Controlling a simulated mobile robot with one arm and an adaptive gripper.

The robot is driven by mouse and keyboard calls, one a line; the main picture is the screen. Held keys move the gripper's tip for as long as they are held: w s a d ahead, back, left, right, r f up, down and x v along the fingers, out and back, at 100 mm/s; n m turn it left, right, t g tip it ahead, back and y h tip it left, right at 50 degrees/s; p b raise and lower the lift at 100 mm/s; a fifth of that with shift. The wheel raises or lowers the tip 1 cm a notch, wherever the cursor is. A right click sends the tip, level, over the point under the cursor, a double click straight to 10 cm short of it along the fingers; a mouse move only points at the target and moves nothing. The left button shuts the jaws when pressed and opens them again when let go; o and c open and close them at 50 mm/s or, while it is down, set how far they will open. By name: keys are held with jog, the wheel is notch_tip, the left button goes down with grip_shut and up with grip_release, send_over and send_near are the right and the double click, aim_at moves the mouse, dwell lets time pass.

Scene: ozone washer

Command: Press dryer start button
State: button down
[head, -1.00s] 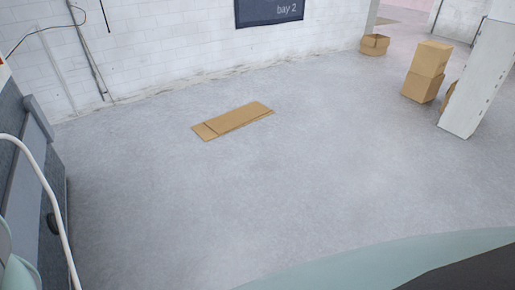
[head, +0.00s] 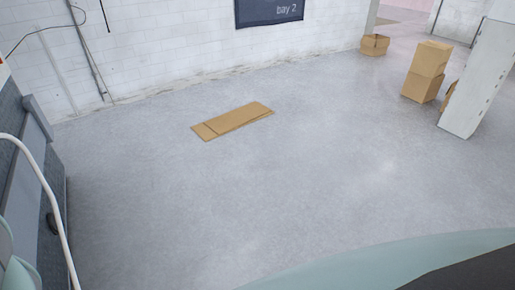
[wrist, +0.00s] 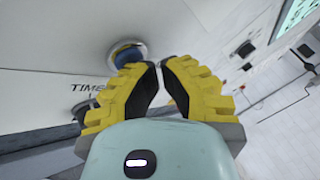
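In the wrist view, my gripper (wrist: 160,64) has yellow fingers with dark pads. Its tips are drawn close together with nothing seen between them. A round blue button (wrist: 129,54) in a metal ring sits on a white panel (wrist: 55,38), just beyond the left fingertip and partly hidden by it. I cannot tell whether the finger touches it. Its label does not show. A dark knob (wrist: 83,109) under the word TIME is to the left of the fingers. The head view does not show my gripper or these controls.
A white panel at right in the wrist view carries a dark control (wrist: 245,49) and a lit screen (wrist: 296,14). In the head view, flat cardboard (head: 233,121) lies on open floor. Stacked boxes (head: 426,72) stand near a white column (head: 478,80). A grey machine (head: 28,165) borders the left.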

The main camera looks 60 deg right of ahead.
jog(key=shift+s+d, duration=0.25)
jog(key=shift+d, duration=0.6)
jog(key=shift+s+d+b, duration=0.15)
jog(key=shift+s+d, duration=0.15)
jog(key=shift+d, duration=0.45)
jog(key=shift+s+d+b, duration=0.15)
jog(key=shift+s+d, duration=0.2)
jog(key=shift+d, duration=0.45)
jog(key=shift+s+d+b, duration=0.15)
jog(key=shift+s+d, duration=0.15)
jog(key=shift+d, duration=0.45)
